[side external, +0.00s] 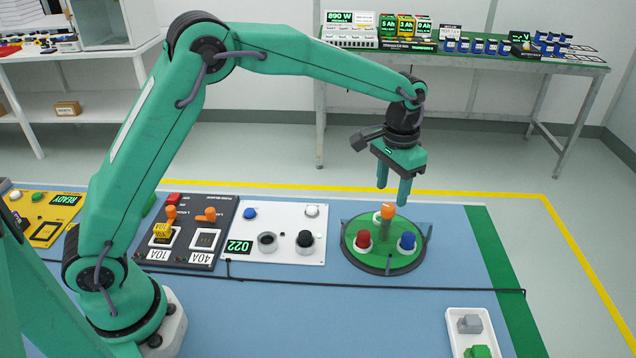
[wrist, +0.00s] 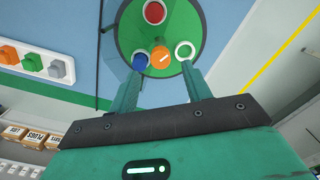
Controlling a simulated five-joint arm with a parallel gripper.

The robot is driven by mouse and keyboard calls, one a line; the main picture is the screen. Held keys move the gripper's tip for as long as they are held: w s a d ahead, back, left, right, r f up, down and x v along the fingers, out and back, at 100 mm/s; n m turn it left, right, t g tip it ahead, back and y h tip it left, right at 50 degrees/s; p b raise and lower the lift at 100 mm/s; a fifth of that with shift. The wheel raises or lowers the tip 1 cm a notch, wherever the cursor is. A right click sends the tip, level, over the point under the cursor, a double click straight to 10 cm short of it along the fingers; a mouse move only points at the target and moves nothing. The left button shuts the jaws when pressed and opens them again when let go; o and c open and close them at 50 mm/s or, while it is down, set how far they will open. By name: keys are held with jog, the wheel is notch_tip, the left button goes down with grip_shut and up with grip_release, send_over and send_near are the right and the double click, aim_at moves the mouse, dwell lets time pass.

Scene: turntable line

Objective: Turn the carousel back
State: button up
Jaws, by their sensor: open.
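The carousel (side external: 377,263) is a green round turntable with a dark rim on the blue table. It carries a red knob-like piece (side external: 363,239) at left, a blue piece (side external: 407,241) at right and a white ring (side external: 377,217) at the back. An orange post (side external: 387,212) stands up near the middle. My gripper (side external: 393,195) is open and points down just above the carousel's back. In the wrist view its fingers (wrist: 166,75) straddle the orange post (wrist: 160,56), with the blue piece (wrist: 139,62) by one fingertip and the white ring (wrist: 185,50) by the other. Contact cannot be told.
A white panel (side external: 290,250) with knobs and a "022" display lies left of the carousel. A dark switch panel (side external: 178,255) stands further left. A white tray (side external: 459,318) with grey and green pieces is at front right. A dark cable (side external: 400,288) crosses the table in front.

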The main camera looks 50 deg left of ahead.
aim_at(389, 206)
jog(key=shift+f, duration=2.35)
grip_shut()
